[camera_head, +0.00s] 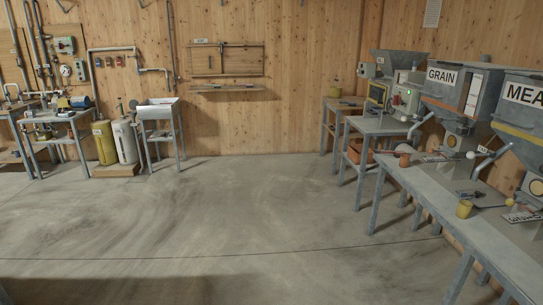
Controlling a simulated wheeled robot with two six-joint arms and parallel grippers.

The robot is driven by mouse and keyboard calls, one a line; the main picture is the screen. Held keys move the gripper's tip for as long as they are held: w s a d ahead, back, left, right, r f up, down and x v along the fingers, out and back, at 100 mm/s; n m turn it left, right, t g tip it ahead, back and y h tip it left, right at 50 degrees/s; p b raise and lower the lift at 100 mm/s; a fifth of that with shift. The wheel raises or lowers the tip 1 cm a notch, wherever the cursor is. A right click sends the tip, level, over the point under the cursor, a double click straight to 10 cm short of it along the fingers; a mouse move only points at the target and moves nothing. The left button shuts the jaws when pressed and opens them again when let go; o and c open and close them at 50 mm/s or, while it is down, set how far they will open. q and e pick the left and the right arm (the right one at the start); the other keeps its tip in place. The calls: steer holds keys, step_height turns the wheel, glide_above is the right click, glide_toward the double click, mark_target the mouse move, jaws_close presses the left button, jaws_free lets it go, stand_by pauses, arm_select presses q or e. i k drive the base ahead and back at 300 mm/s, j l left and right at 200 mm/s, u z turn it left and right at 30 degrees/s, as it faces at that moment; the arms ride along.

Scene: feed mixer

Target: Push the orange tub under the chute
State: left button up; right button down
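An orange tub-like container (360,152) sits on the lower shelf of a grey table at the right, partly hidden by the table frame. A small orange-brown cup (404,159) stands on the long bench below the grey hopper labelled GRAIN (445,77). I cannot tell for sure which of the two is the orange tub. The GRAIN hopper's lower outlet (452,141) sits above the bench. A second hopper with a label starting MEA (524,95) is cut off by the right edge. Neither of my grippers is in view.
The long grey bench (440,199) runs along the right wall with a yellow cup (464,209) on it. A sink stand (158,109), a yellow cylinder (104,142) and a white cylinder (125,140) stand at the back left. The concrete floor (220,215) is clear.

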mark_target(354, 152)
steer(key=i, duration=3.3)
steer(key=i+z, duration=0.15)
steer(key=i, duration=0.7)
steer(key=i+j+z, duration=0.15)
steer(key=i, duration=0.65)
steer(key=i+z, duration=0.3)
steer(key=i, duration=0.6)
steer(key=i+j+z, duration=0.1)
steer(key=i+z, duration=0.2)
steer(key=i, duration=0.55)
steer(key=i+j+z, duration=0.15)
steer(key=i+z, duration=0.3)
steer(key=i, duration=0.1)
